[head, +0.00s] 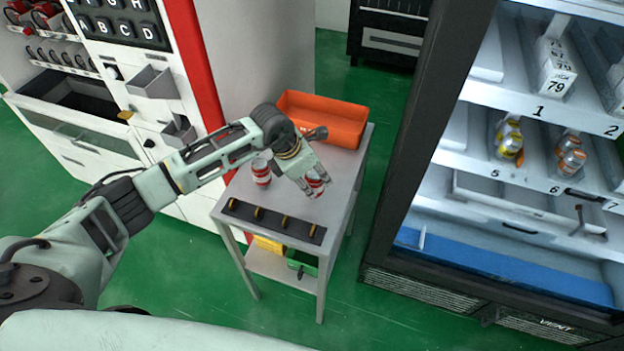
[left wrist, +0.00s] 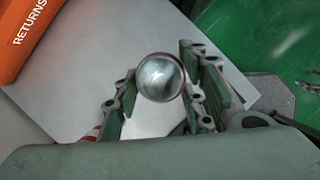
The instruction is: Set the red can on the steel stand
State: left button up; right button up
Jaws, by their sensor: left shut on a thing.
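My left gripper (head: 314,183) is over the right part of the steel stand (head: 338,170) and is shut on a red can (head: 317,188). In the left wrist view the can's round metal top (left wrist: 160,77) shows between the two green-padded fingers. The fingers hide most of the can's side. I cannot tell whether its base touches the stand top. A second red-and-white can (head: 261,172) stands upright on the stand, left of the gripper. My right gripper is not in view.
An orange bin (head: 322,119) marked RETURNS in the wrist view (left wrist: 18,35) sits at the stand's back. A black strip with yellow pegs (head: 273,220) lies along the front. A vending cabinet (head: 405,140) stands to the right, a white machine (head: 130,75) to the left.

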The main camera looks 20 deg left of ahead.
pick_arm(q)
notch_tip(320, 180, down, 2)
jog(key=shift+p, duration=0.3)
jog(key=shift+f, duration=0.25)
jog(key=o, duration=1.3)
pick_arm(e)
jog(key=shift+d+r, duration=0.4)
pick_arm(q)
jog(key=shift+r, duration=0.1)
jog(key=shift+r, duration=0.1)
jog(key=shift+b+v, duration=1.85)
jog(key=shift+v, duration=4.1)
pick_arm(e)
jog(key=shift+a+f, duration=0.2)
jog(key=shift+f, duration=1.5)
pick_arm(q)
jog(key=shift+s, duration=0.15)
